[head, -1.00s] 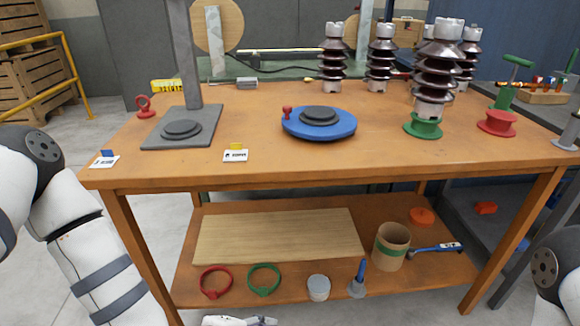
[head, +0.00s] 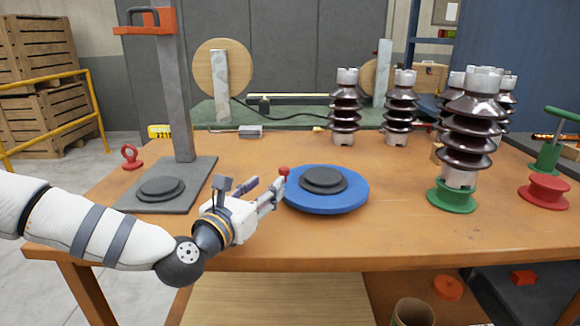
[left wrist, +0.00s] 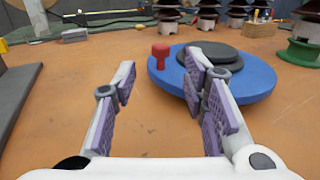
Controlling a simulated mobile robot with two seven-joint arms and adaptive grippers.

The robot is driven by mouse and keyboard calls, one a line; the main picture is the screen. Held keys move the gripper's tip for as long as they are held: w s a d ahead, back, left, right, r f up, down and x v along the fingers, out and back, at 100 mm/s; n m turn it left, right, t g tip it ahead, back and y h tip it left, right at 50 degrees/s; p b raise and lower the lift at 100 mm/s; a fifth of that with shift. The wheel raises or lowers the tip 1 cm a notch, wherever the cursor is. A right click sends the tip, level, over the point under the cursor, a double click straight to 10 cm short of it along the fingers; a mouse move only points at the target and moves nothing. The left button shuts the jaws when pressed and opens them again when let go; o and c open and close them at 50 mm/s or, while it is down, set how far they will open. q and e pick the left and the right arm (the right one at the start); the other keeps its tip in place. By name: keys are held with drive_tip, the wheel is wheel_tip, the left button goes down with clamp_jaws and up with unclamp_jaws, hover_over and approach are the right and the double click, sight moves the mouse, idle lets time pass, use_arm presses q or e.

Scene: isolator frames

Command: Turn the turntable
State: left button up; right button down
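The turntable is a blue disc (head: 325,200) with a black raised centre (head: 323,180) and a red knob (head: 284,171) at its left edge. It sits on the wooden table (head: 350,245). My left gripper (head: 263,188) is open and empty just left of the disc, low over the table. In the left wrist view the turntable (left wrist: 250,82) is ahead and to the right. The red knob (left wrist: 160,52) shows beyond the gap between the open fingers (left wrist: 160,72), and the right finger overlaps part of the disc. My right gripper is out of view.
A grey stand (head: 180,95) with a flat base is left of the turntable. Brown ribbed insulators stand behind and right, one on a green spool (head: 452,196). A red spool (head: 545,191) is farther right. The table's front middle is clear.

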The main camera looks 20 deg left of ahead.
sight(282, 172)
use_arm(q)
drive_tip(key=w, duration=0.3)
drive_tip(key=w+d, duration=0.1)
drive_tip(key=w, duration=0.5)
drive_tip(key=shift+w+d, duration=0.15)
drive_tip(key=shift+d, duration=0.2)
drive_tip(key=shift+c, duration=0.4)
clamp_jaws()
